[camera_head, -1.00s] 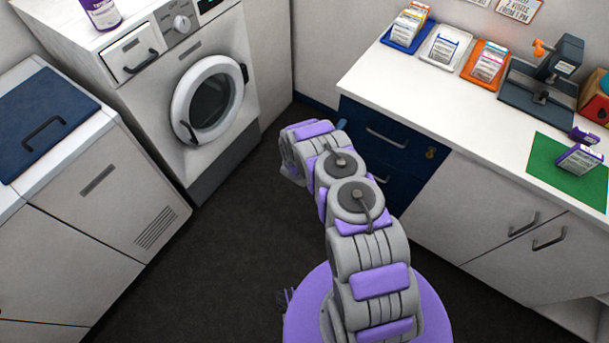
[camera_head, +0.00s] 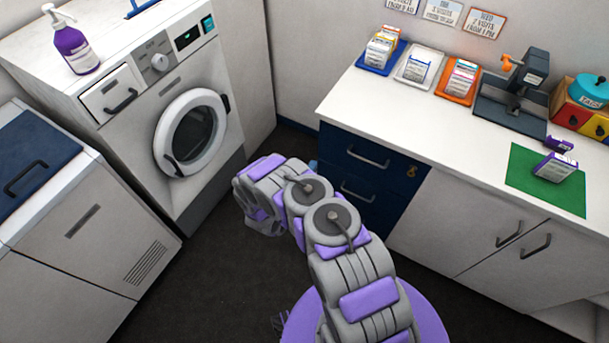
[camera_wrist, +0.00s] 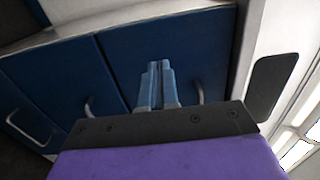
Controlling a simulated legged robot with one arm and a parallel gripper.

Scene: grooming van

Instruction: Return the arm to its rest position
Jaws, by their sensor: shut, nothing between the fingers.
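My arm (camera_head: 340,250) reaches forward from my purple base, bent, over the open floor between the washer and the counter. My gripper (camera_wrist: 158,68) shows in the wrist view as two blue-grey fingers pressed together, with nothing between them. Behind the fingers in that view are dark blue drawer fronts (camera_wrist: 185,55) with pale handles. In the head view the arm's links hide most of the gripper.
A washing machine (camera_head: 215,75) with a purple pump bottle (camera_head: 75,48) on top stands at the left. A cabinet with a blue lid (camera_head: 35,155) stands nearer. The counter (camera_head: 440,140) at right carries trays, a clamp device and a green mat (camera_head: 520,185). Dark floor (camera_head: 225,270) is clear.

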